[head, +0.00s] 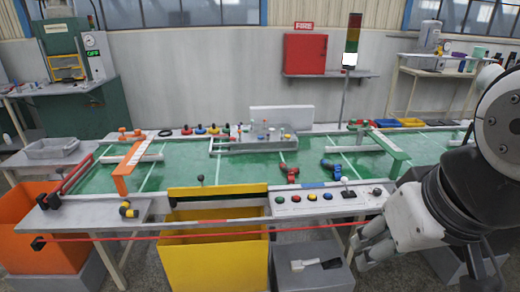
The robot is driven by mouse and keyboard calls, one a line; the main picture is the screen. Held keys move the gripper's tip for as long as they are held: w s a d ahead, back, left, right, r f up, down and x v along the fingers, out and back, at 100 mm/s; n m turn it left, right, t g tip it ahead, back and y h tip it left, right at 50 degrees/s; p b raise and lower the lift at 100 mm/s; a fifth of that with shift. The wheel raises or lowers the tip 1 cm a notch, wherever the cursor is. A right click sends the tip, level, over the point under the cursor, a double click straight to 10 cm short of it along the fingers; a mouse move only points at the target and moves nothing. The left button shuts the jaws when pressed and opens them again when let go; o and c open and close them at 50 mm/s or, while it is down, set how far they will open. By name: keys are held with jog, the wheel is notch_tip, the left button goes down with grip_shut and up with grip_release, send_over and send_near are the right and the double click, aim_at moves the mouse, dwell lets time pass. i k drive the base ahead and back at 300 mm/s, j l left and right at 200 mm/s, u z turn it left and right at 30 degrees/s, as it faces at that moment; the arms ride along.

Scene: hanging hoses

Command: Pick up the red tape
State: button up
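A thin red tape (150,237) stretches nearly level across the front of the work table. Its left end meets a small black block (38,242) over the orange bin. It runs in front of the yellow bin and on to the right, toward my gripper. My gripper (359,249) is at the lower right, with pale fingers below the table's front edge, near the tape's right end. Whether the fingers touch the tape cannot be told. The finger gap is too small and side-on to judge.
A long green-topped table (240,170) carries tools and a button panel (327,197). A yellow bin (215,255), an orange bin (35,215) and a grey box (312,277) with a white-and-black item stand below the front edge. A red cabinet (305,54) hangs on the wall.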

aim_at(291, 177)
jog(key=i+l+u, duration=0.2)
jog(key=i, duration=0.3)
jog(key=i+l+u, duration=0.15)
jog(key=i, duration=0.4)
jog(key=i+l+u, duration=0.2)
jog(key=i, duration=0.25)
jog(key=l, duration=0.1)
